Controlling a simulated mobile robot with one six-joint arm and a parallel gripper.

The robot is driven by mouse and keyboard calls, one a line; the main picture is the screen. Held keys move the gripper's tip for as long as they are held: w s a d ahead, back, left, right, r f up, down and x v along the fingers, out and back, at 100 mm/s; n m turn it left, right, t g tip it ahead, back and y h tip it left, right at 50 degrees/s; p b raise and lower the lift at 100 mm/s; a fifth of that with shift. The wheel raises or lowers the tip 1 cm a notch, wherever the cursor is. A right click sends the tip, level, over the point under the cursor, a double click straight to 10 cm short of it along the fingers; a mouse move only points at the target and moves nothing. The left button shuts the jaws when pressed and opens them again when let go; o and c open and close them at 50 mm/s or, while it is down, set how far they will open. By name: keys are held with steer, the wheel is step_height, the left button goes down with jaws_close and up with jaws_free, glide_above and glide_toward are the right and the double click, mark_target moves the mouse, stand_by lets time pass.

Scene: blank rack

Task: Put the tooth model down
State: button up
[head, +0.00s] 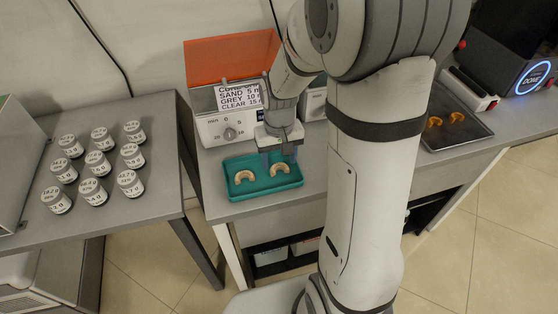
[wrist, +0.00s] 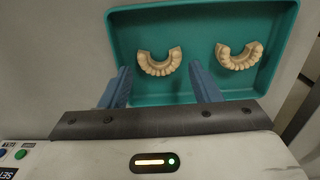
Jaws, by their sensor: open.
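Two beige, arch-shaped tooth models lie apart in a teal tray (head: 236,191). The left model (head: 245,176) and the right model (head: 280,169) both rest on the tray's floor. In the wrist view the left model (wrist: 160,62) shows just beyond the fingertips, roughly between their lines, and the other model (wrist: 239,56) lies to the right. In the wrist view my gripper (wrist: 160,79) is also open and empty.
A curing box (head: 208,130) with a dial and a raised orange lid stands behind the tray. Several labelled jars (head: 97,163) stand on the left table. A dark tray (head: 462,133) with two orange pieces lies at the right, beside a machine reading "DONE" (head: 533,77).

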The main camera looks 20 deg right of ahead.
step_height(320, 180, up, 10)
steer(key=s+r+t, duration=0.2)
steer(key=s+r, duration=0.1)
steer(key=s, duration=1)
steer(key=shift+s+r+p, duration=0.2)
steer(key=shift+s+p, duration=0.15)
steer(key=shift+p, duration=0.1)
steer(key=shift+t, duration=0.3)
steer(key=p+v, duration=0.3)
steer(key=w+p+v, duration=0.1)
steer(key=p+v, duration=0.1)
steer(key=shift+s+r, duration=0.1)
steer(key=shift+r, duration=0.1)
